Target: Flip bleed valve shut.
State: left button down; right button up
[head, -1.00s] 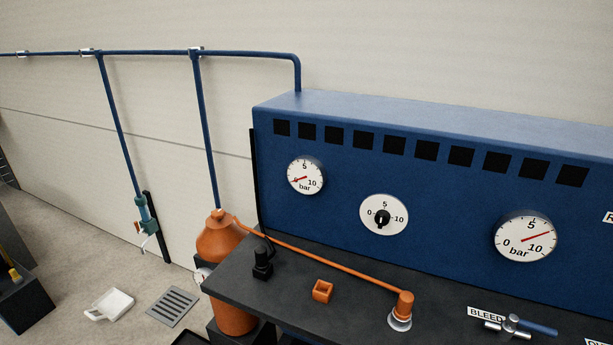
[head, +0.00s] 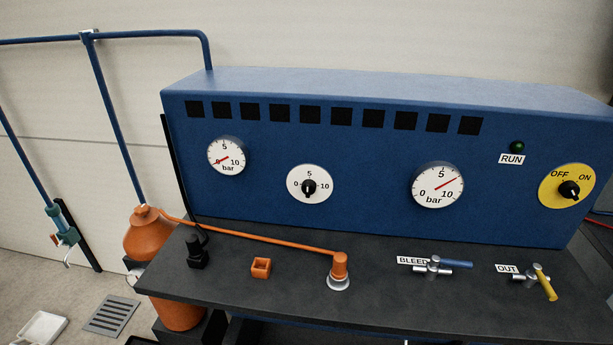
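The bleed valve (head: 433,268) sits on the dark bench top, right of centre in the head view, beside a white BLEED label (head: 412,261). It has a silver body and a blue lever (head: 456,264) that points right, roughly in line with the valve's silver pipe. To its right is the OUT valve (head: 530,277), whose yellow lever (head: 545,283) points toward the front, across its pipe. Neither of my grippers shows in the head view.
The blue panel carries a left gauge (head: 227,156) near zero, a black-knobbed dial (head: 309,184), a right gauge (head: 438,186), a green RUN lamp (head: 517,147) and a yellow OFF/ON switch (head: 567,187).

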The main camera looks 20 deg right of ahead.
aim_at(435, 259)
jog(key=z, duration=1.7)
